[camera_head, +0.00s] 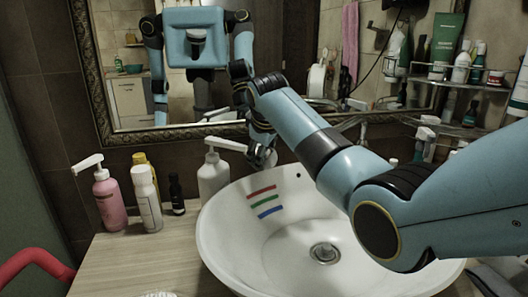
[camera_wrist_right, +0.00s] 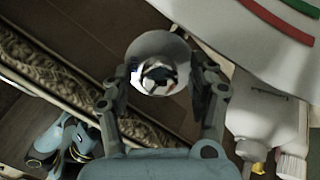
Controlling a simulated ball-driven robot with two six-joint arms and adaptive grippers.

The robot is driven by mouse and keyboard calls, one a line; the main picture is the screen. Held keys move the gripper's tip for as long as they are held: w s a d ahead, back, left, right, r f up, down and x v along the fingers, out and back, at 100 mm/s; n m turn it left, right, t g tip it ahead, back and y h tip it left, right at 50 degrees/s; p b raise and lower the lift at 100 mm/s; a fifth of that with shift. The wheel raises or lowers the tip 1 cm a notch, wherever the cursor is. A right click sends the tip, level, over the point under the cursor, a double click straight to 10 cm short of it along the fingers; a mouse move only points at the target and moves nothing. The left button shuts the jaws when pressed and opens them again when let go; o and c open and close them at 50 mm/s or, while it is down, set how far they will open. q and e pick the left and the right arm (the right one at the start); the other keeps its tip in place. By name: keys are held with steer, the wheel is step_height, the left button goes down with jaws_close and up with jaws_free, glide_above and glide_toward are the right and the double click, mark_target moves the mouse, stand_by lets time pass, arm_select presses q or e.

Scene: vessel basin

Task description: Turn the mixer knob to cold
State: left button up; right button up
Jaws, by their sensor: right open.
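The mixer knob (camera_wrist_right: 160,66) is a round, shiny, pale piece between the two fingers of my right gripper (camera_wrist_right: 163,80) in the right wrist view. The fingers are open on either side of it; I cannot tell whether they touch it. In the head view my right arm crosses the basin from the right, and the gripper (camera_head: 258,138) points down behind the basin's back rim, with the knob (camera_head: 262,156) partly hidden there. Red, green and blue stripes (camera_head: 263,201) mark the inside of the white basin (camera_head: 215,240). My left gripper is not in view.
A white pump bottle (camera_head: 213,176) stands close left of the knob. A pink pump bottle (camera_head: 109,202), white bottle (camera_head: 147,203) and small dark bottle (camera_head: 177,196) stand further left. The framed mirror (camera_head: 105,90) is behind. The front left counter (camera_head: 130,255) is mostly clear.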

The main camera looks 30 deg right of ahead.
steer(key=shift+c, duration=0.2)
steer(key=c, duration=1.1)
steer(key=m+p, duration=0.2)
steer(key=shift+r+p, duration=0.2)
steer(key=shift+p, duration=0.15)
steer(key=m+p, duration=0.2)
steer(key=shift+d+m+y, duration=0.1)
steer(key=shift+m+y, duration=0.2)
steer(key=shift+m, duration=0.1)
steer(key=m+p, duration=0.2)
steer(key=m, duration=0.1)
steer(key=shift+y, duration=0.3)
steer(key=shift+f+m+p, duration=0.15)
steer(key=shift+m+p, duration=1)
steer(key=shift+m, duration=0.75)
